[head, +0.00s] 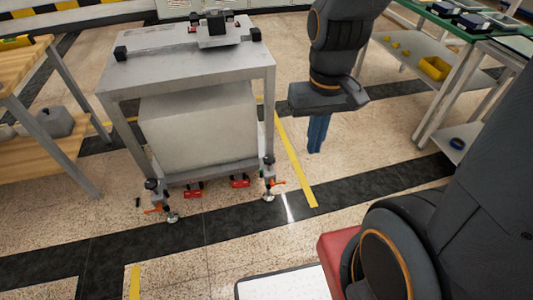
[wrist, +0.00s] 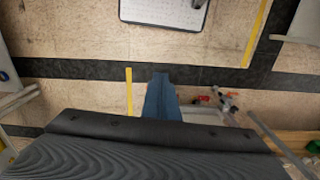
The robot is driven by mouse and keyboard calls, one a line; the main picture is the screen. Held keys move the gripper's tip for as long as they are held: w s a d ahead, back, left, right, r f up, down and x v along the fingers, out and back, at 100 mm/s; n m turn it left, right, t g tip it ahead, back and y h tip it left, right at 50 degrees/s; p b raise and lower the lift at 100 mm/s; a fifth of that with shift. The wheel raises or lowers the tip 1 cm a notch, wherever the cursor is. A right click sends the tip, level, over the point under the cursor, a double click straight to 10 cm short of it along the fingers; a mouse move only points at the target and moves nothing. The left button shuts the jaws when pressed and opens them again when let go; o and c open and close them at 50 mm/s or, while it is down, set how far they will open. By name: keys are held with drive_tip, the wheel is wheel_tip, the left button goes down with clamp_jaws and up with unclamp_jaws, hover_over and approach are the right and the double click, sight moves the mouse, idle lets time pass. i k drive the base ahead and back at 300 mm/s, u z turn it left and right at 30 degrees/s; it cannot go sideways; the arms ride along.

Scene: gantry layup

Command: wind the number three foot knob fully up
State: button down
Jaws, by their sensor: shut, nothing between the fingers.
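A grey metal stand (head: 195,62) holds a big pale block (head: 200,125) under its top. Two of its feet show at the near side, a left foot knob (head: 152,184) and a right foot knob (head: 268,161), both dark, with orange levers below. I cannot read any number on them, and the far feet are hidden. My gripper (head: 318,140) hangs to the right of the stand, apart from it, its blue fingers pointing down and shut, with nothing held. In the wrist view the fingers (wrist: 160,95) are together, and a stand foot (wrist: 228,104) lies to their right.
A wooden bench (head: 22,85) with a grey jug is on the left. A shelf rack (head: 425,65) with a yellow bin (head: 434,68) is on the right. Red clamps (head: 193,190) sit low between the near feet.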

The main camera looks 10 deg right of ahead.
sight(269, 159)
drive_tip(key=u, duration=0.45)
drive_tip(key=k, duration=0.7)
drive_tip(key=z, duration=0.35)
